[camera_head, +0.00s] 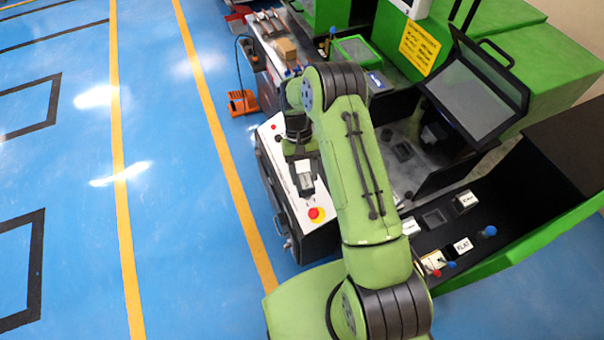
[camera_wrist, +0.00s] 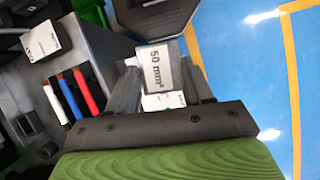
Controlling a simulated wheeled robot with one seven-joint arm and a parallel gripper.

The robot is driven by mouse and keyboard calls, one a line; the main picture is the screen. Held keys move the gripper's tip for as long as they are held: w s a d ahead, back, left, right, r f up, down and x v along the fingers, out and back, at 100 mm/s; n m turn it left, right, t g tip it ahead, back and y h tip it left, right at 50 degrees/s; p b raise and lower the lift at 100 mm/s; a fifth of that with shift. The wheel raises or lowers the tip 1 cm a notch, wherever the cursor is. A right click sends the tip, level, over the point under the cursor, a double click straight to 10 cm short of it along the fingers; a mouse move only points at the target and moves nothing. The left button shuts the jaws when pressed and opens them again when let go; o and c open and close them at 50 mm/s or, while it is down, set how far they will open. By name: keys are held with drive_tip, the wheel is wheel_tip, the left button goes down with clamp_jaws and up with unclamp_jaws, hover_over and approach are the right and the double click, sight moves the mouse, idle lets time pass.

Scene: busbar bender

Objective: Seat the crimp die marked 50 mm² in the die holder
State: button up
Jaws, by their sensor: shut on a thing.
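The crimp die (camera_wrist: 162,68), a small block with a white face marked 50 mm², is pinched between the two fingers of my gripper (camera_wrist: 160,80) in the wrist view. In the head view my gripper (camera_head: 303,163) hangs over the machine's white control panel, and the die (camera_head: 306,182) shows below it as a small grey-white block, above the red button. A dark square socket (camera_head: 403,152) lies on the grey machine bed right of my arm. I cannot tell for sure whether it is the die holder.
A black shelf (camera_head: 480,218) carries white-labelled blocks, one marked FLAT (camera_head: 463,245), and a dark square recess (camera_head: 434,218). A red button on yellow (camera_head: 316,214) sits on the panel. A tilted clear guard (camera_head: 475,85) stands over the bed. Blue floor is open at left.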

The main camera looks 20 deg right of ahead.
drive_tip(key=w+d+r+m+t+y+p, duration=0.1)
drive_tip(key=w+d+r+m+t, duration=0.1)
drive_tip(key=d+m, duration=0.6)
drive_tip(key=w+d+r+m+t+y+p, duration=0.1)
drive_tip(key=d+r+m+t, duration=0.3)
drive_tip(key=d+m, duration=0.5)
drive_tip(key=w+d+r+m+t+y+p, duration=0.1)
drive_tip(key=w+d+r+m+t+p, duration=0.1)
drive_tip(key=d+r+m, duration=0.4)
drive_tip(key=w+d+m+p, duration=0.1)
drive_tip(key=d+m, duration=0.1)
drive_tip(key=d, duration=0.2)
drive_tip(key=shift+w+d+r+m+t, duration=0.2)
drive_tip(key=shift+w+m+t, duration=0.1)
drive_tip(key=shift+w+t, duration=0.1)
drive_tip(key=s+d+r+m+h, duration=0.1)
drive_tip(key=d+r+m, duration=0.1)
drive_tip(key=d+m, duration=0.2)
drive_tip(key=s+d+r+m+t+h+p, duration=0.1)
drive_tip(key=d+r+m, duration=0.2)
drive_tip(key=d, duration=0.3)
drive_tip(key=shift+s+d+r+m+t+h, duration=0.15)
drive_tip(key=shift+s+d+m+t+h, duration=0.2)
drive_tip(key=shift+m, duration=0.25)
wheel_tip(320, 180, down, 14)
drive_tip(key=b, duration=0.5)
drive_tip(key=shift+d, duration=0.3)
drive_tip(key=shift+s, duration=0.1)
drive_tip(key=shift+f+b, duration=2)
drive_tip(key=shift+f, duration=0.85)
